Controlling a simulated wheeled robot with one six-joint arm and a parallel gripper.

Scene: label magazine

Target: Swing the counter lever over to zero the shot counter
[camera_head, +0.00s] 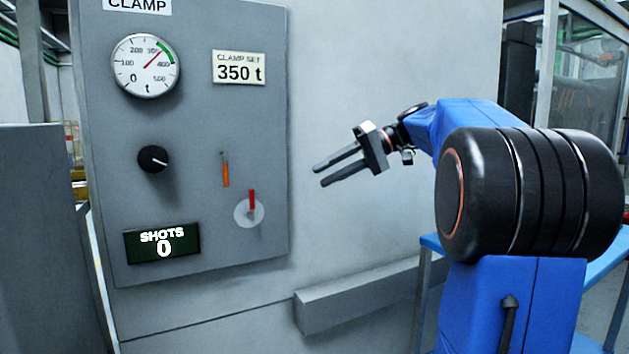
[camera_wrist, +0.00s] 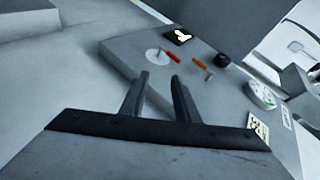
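The shot counter display (camera_head: 162,243) at the lower left of the grey panel reads "SHOTS 0". A red lever (camera_head: 252,201) stands upright on a round pale disc (camera_head: 247,215) at the panel's lower right; it also shows in the wrist view (camera_wrist: 168,53). An orange lever (camera_head: 225,172) sits above and left of it, also in the wrist view (camera_wrist: 200,62). No label marks either as the counter lever. My gripper (camera_head: 320,176) is open and empty, to the right of the panel and apart from both levers. Its fingers (camera_wrist: 160,78) point toward the panel.
The grey panel (camera_head: 195,120) also bears a round gauge (camera_head: 145,66), a black knob (camera_head: 153,159) and a "CLAMP SET 350 t" plate (camera_head: 239,67). A grey ledge (camera_head: 365,295) juts from the wall below right. The space between my gripper and the levers looks clear.

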